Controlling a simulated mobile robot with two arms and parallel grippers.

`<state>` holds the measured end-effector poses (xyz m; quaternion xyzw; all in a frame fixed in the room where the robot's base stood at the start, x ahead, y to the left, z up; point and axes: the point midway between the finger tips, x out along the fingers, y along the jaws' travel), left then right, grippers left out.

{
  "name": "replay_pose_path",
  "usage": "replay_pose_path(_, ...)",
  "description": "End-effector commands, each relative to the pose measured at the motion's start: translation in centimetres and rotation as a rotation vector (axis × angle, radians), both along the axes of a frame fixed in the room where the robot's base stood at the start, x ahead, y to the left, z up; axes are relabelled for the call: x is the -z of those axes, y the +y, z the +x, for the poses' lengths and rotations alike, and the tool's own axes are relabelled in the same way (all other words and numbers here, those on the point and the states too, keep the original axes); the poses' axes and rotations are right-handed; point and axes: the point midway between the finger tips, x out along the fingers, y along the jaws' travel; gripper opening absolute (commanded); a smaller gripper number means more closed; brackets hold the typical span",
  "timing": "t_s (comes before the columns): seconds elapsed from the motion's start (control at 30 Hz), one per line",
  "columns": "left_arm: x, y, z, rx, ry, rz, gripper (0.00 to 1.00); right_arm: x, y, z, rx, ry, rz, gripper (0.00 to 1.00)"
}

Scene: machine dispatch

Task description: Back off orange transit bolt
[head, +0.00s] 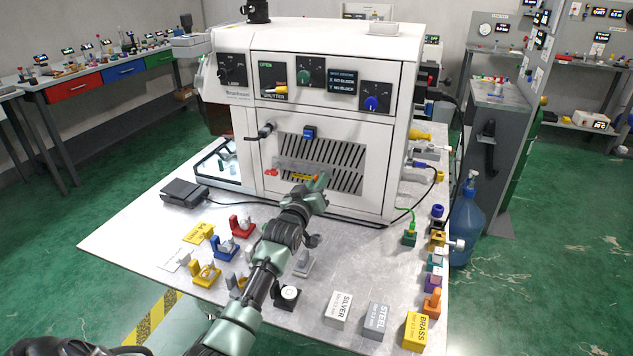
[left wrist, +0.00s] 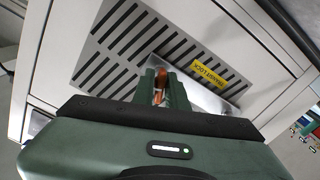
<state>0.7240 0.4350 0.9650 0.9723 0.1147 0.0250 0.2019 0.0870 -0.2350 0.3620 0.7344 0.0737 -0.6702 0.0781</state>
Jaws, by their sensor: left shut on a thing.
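The orange transit bolt (left wrist: 161,79) is between the fingers of my left gripper (left wrist: 160,92) in the left wrist view, in front of the slotted front panel. My left gripper is shut on it. In the head view my left gripper (head: 315,190) reaches up to the front of the white machine (head: 310,50), and a bit of orange (head: 316,177) shows at its tip. A yellow "TRANSIT LOCK" label (left wrist: 209,74) is beside the bolt on a pale plate. The bolt's inner end is hidden. My right gripper is not in view.
A red part (head: 271,172) is on the panel left of the label. Coloured holders, including a blue one (head: 225,246), and SILVER (head: 338,309), STEEL (head: 377,321) and BRASS (head: 417,331) blocks stand on the table (head: 130,225). A black pedal box (head: 184,192) sits at left.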

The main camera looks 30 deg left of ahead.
Motion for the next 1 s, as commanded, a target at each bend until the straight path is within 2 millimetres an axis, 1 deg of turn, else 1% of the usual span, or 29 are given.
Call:
replay_pose_path(0.03,-0.27,-0.04,0.01,-0.001,-0.019,-0.097,0.00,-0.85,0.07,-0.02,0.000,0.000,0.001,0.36)
replay_pose_path(0.1,-0.18,-0.01,0.00,-0.001,-0.047,-0.214,0.00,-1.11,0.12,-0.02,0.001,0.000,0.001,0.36)
replay_pose_path(0.17,-0.08,-0.01,0.00,-0.001,-0.062,-0.276,0.00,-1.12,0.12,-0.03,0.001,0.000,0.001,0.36)
replay_pose_path(0.47,-0.03,-0.01,0.01,0.000,-0.073,-0.316,0.00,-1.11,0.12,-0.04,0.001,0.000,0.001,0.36)
replay_pose_path(0.57,-0.15,0.01,0.02,-0.001,-0.111,-0.474,0.00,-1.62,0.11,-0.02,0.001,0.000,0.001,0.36)
replay_pose_path(0.6,-0.13,0.02,0.02,-0.001,-0.130,-0.552,0.00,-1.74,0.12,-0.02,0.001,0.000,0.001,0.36)
replay_pose_path(0.7,-0.05,0.01,0.02,0.000,-0.164,-0.691,0.00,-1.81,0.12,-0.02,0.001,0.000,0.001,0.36)
replay_pose_path(0.77,-0.03,0.04,0.01,0.000,-0.171,-0.721,0.00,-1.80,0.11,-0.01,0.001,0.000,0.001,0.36)
replay_pose_path(1.0,-0.04,0.04,0.02,0.000,-0.174,-0.734,0.00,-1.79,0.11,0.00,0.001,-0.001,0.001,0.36)
